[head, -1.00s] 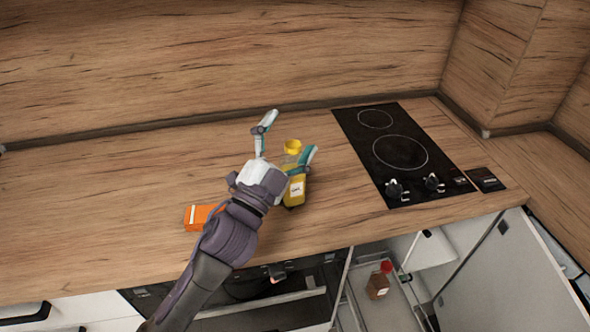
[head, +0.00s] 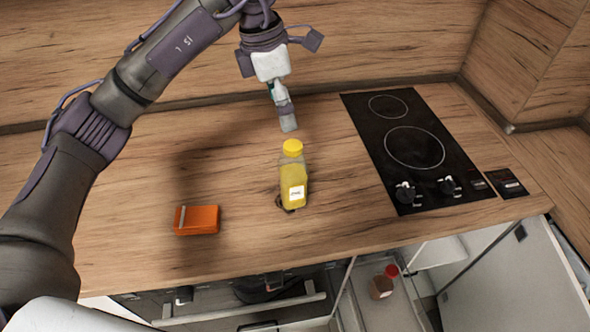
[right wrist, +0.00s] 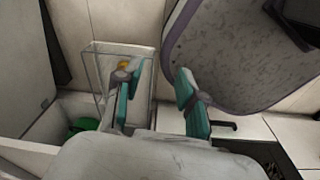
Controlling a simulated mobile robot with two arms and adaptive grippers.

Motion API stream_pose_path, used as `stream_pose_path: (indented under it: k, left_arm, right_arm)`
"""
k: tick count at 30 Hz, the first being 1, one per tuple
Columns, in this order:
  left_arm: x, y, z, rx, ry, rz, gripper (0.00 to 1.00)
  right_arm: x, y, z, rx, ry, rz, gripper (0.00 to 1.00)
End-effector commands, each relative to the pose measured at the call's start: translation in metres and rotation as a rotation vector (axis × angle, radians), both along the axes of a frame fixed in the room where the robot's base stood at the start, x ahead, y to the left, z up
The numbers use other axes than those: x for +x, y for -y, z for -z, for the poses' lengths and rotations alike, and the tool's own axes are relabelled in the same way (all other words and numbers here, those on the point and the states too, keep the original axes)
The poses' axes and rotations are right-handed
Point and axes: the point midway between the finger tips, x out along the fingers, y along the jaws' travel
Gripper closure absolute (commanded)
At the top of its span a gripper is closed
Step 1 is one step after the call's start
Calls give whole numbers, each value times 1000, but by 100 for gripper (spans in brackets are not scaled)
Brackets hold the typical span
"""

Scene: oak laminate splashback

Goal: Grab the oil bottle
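The oil bottle (head: 292,178) stands upright on the wooden counter in the head view, with a yellow cap and yellow oil. A white label is on its front. My left gripper (head: 288,122) points down just behind and above the cap, apart from the bottle. Its fingers overlap edge-on, so their opening does not show. My right gripper (right wrist: 160,105) shows only in the right wrist view, open with nothing between its fingers.
An orange box (head: 197,220) lies left of the bottle. A black hob (head: 413,150) is to the right. Below the counter edge, an open drawer holds a red-capped jar (head: 382,285). A clear container (right wrist: 98,75) is near my right gripper.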

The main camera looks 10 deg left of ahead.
Motion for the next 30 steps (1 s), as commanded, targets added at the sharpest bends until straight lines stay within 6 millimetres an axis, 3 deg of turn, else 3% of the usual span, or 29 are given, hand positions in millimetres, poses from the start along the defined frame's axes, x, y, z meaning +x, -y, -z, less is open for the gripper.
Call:
stream_pose_path:
  k: [5, 13, 23, 30]
  left_arm:
    - [2, -7, 12, 40, -1, -13, 8]
    - [5, 2, 63, 36, -3, -11, 8]
    - [7, 10, 90, 33, -3, -10, 8]
    - [10, 20, 124, 33, -2, -11, 8]
  right_arm:
    - [-1, 0, -5, 1, -2, 0, 60]
    - [-4, 0, -19, 0, -6, -1, 60]
    - [-4, 0, -32, 0, -6, 0, 60]
    - [-4, 0, -50, 0, -6, 0, 60]
